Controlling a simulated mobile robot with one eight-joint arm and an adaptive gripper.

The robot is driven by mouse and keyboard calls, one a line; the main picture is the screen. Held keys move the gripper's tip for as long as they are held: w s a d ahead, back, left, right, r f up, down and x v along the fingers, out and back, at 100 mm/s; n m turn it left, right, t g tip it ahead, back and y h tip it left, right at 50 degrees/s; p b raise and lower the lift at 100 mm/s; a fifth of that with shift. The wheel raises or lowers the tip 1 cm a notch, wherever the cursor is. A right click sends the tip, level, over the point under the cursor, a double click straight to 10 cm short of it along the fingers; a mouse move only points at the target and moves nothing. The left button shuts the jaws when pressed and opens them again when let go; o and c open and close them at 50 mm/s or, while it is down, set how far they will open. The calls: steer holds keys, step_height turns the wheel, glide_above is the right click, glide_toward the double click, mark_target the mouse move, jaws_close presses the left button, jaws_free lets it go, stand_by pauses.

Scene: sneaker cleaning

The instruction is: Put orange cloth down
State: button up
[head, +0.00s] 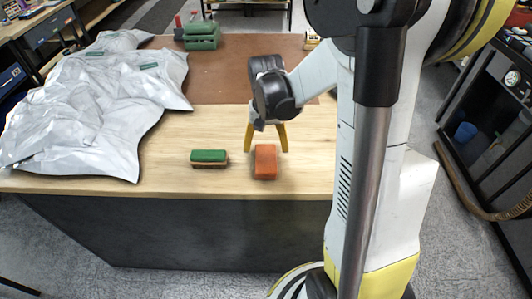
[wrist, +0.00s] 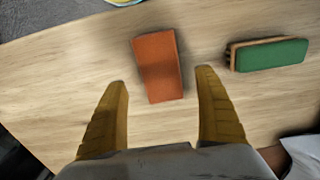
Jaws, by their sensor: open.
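The orange cloth (head: 265,162) is a folded block-like piece lying on the light wooden table top near its front edge. In the wrist view the orange cloth (wrist: 158,66) lies just beyond the fingertips and between their lines. My gripper (head: 267,150) is above the table at the cloth, its two yellow fingers spread to either side.
A green-topped brush (head: 208,158) lies left of the cloth, also in the wrist view (wrist: 268,55). Crumpled silvery bags (head: 95,100) cover the table's left side. Bare wood (head: 170,165) surrounds the brush.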

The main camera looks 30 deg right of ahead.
mark_target(266, 158)
step_height(266, 158, up, 6)
steer(key=p, duration=0.1)
steer(key=s+a+r+n+t, duration=0.6)
steer(key=s+a+r, duration=0.3)
steer(key=a, duration=0.4)
steer(key=shift+s+a+r+n+t, duration=0.2)
steer(key=shift+s+n+t, duration=0.2)
steer(key=shift+s+t, duration=0.35)
steer(key=shift+s, duration=0.1)
